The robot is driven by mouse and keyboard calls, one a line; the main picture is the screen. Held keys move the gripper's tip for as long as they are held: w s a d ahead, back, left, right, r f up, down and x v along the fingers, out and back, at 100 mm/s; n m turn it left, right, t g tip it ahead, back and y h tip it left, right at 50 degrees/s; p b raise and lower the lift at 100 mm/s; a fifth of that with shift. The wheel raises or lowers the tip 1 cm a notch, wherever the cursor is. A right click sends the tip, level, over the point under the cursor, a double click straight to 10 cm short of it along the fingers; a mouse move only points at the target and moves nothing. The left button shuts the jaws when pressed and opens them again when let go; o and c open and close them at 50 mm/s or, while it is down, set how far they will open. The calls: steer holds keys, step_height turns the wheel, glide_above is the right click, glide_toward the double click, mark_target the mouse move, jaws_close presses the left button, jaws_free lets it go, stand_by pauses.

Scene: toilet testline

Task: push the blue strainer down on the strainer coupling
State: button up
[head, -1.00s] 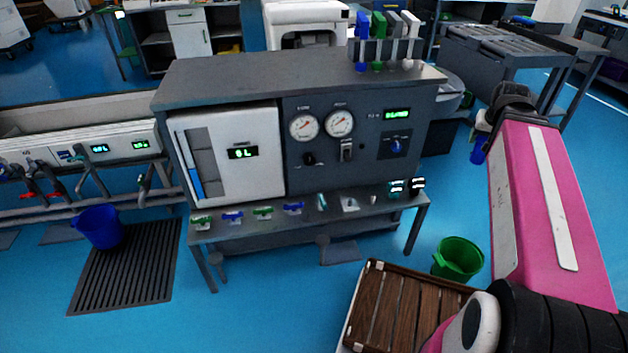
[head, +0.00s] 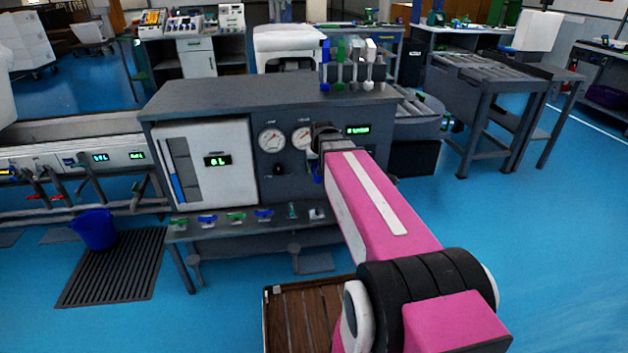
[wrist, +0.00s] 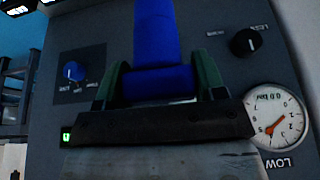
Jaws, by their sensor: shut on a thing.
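The blue strainer (wrist: 157,35) is between the green fingers of my gripper (wrist: 160,84) in the wrist view. My gripper is shut on it, and one end of the strainer runs out of the top of the picture. In the head view my gripper (head: 319,160) is in front of the right part of the grey machine's panel, with a bit of blue (head: 317,172) just below it. A low ledge (head: 265,234) below the panel carries several small fittings. I cannot tell which fitting is the strainer coupling, and my arm hides the ledge's right part.
The grey machine (head: 270,95) has dials, knobs and a white tank front (head: 205,185). A rack of coloured handled pieces (head: 347,65) stands on top. A slatted wooden platform (head: 300,315) is below my arm. A blue bucket (head: 95,229) stands left. Floor at right is clear.

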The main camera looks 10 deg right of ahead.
mark_target(319, 181)
steer(key=shift+s+f+x, duration=0.15)
steer(key=shift+s+x, duration=0.25)
steer(key=shift+x, duration=2.35)
steer(key=shift+s+f+x, duration=0.2)
steer(key=shift+s+x, duration=0.25)
steer(key=shift+x, duration=2.25)
steer(key=shift+s+f+x, duration=0.15)
steer(key=shift+s+x, duration=0.25)
steer(key=shift+x, duration=2.35)
steer(key=shift+f, duration=1.65)
steer(key=o, duration=1)
steer(key=shift+o, duration=0.2)
steer(key=shift+s, duration=0.1)
steer(key=v, duration=1)
steer(key=shift+s+r, duration=0.2)
steer(key=shift+r, duration=0.15)
